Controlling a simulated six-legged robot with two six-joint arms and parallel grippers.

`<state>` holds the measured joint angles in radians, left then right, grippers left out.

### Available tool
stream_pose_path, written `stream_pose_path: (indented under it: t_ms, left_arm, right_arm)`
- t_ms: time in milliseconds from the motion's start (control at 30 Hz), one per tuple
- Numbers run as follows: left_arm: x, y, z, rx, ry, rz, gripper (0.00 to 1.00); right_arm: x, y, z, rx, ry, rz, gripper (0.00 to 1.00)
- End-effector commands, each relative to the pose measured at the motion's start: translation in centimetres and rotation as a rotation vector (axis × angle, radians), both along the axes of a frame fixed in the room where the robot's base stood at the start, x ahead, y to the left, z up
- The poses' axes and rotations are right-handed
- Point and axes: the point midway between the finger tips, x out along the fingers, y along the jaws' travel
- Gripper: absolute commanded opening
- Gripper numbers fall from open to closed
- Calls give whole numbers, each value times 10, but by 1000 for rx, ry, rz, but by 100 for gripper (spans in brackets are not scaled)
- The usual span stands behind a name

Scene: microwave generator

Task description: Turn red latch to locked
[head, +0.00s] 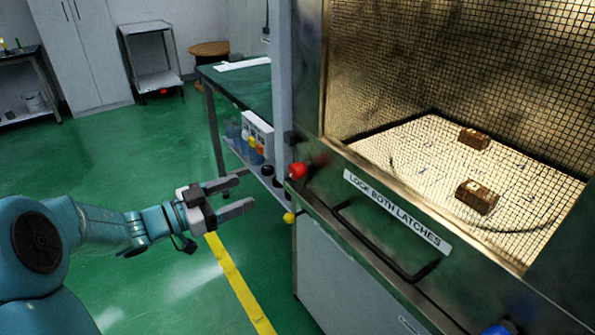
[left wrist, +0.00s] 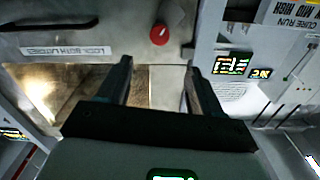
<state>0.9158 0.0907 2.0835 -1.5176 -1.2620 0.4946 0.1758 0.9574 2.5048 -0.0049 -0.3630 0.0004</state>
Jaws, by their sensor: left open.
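The red latch (head: 298,170) is a round red knob at the left end of the metal front of the meshed chamber, left of the label "LOCK BOTH LATCHES" (head: 397,210). In the left wrist view the red latch (left wrist: 159,34) lies beyond and between my fingertips. My left gripper (head: 246,192) is open and empty, left of the latch and apart from it; it also shows in the left wrist view (left wrist: 158,63). Whether the latch is locked cannot be told. My right gripper is not in view.
A black door handle (head: 385,245) runs below the label. A yellow knob (head: 289,217) sits below the red latch, and a blue part (head: 497,328) at the lower right. Brown blocks (head: 478,196) lie behind the mesh. A green bench (head: 240,88) stands behind; green floor is clear at left.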

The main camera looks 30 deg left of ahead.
Motion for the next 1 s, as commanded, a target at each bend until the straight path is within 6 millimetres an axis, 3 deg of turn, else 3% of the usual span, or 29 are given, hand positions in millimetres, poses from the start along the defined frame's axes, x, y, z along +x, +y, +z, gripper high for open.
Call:
stream_pose_path:
  t_ms: [400, 600, 800, 1000]
  left_arm:
    - [87, -38, -2, -1, -1, -6, 66]
    - [121, -51, -1, -2, -1, -3, 66]
    - [136, -57, 0, -1, 1, -2, 66]
    - [138, -58, 0, -1, 0, 0, 66]
  right_arm:
    - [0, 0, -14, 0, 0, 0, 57]
    - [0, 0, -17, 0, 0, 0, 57]
    - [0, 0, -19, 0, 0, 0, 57]
    - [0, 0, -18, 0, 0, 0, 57]
